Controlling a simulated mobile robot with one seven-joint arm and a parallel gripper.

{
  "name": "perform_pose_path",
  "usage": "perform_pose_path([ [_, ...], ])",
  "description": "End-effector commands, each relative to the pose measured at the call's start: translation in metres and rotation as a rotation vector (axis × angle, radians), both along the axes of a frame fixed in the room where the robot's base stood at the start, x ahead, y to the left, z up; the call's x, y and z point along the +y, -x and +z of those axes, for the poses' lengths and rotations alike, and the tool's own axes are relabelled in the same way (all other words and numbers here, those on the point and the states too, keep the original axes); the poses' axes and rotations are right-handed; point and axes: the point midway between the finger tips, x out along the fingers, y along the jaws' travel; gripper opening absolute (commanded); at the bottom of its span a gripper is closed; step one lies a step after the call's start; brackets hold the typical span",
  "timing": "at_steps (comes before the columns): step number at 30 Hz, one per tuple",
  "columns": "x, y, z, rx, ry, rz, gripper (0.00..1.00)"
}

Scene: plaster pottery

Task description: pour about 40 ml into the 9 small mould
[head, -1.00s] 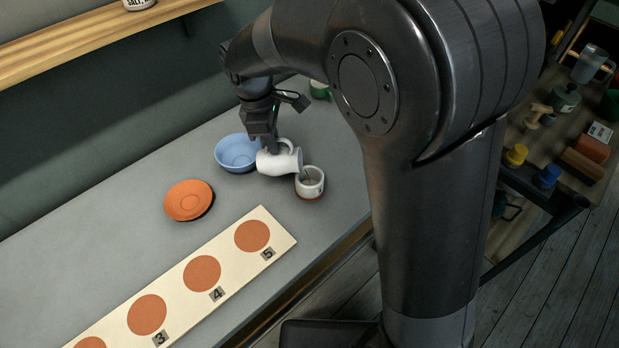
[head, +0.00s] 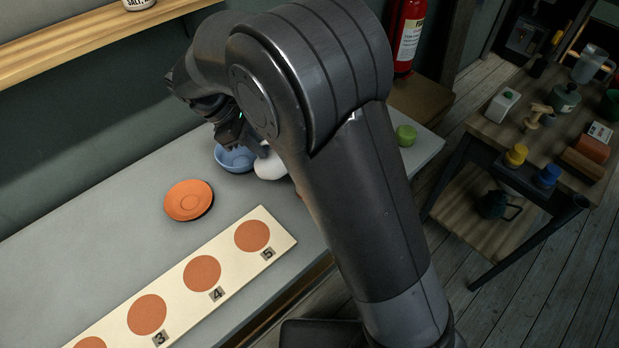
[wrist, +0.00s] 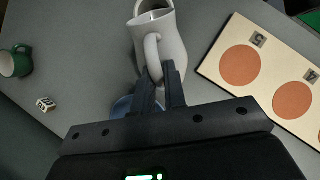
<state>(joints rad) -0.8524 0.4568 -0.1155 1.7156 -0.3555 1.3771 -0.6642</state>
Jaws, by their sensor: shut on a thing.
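My gripper (wrist: 160,88) is shut on the handle of a white jug (wrist: 172,45), seen in the wrist view. The jug's mouth faces the top edge of that view; I cannot tell what is inside or how far it tilts. In the head view the jug (head: 270,167) shows only partly beside my arm, next to a blue bowl (head: 233,158). My gripper there is mostly hidden by the arm. No mould marked 9 can be made out.
A cream board (head: 176,283) with orange discs marked 3, 4 and 5 lies in front. An orange plate (head: 188,200) lies left of the bowl. In the wrist view, a green mug (wrist: 15,63) and a small labelled cube (wrist: 46,104) lie to the left.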

Motion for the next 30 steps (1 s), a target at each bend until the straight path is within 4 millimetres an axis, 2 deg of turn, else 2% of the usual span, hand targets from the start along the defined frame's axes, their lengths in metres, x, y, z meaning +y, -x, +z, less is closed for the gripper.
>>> perform_pose_path([
  [7,0.005,0.000,-0.008,0.003,0.070,0.003,0.00],
  [20,0.018,0.000,-0.017,0.010,0.366,0.002,0.00],
  [30,0.033,0.000,-0.041,0.014,0.524,0.003,0.00],
])
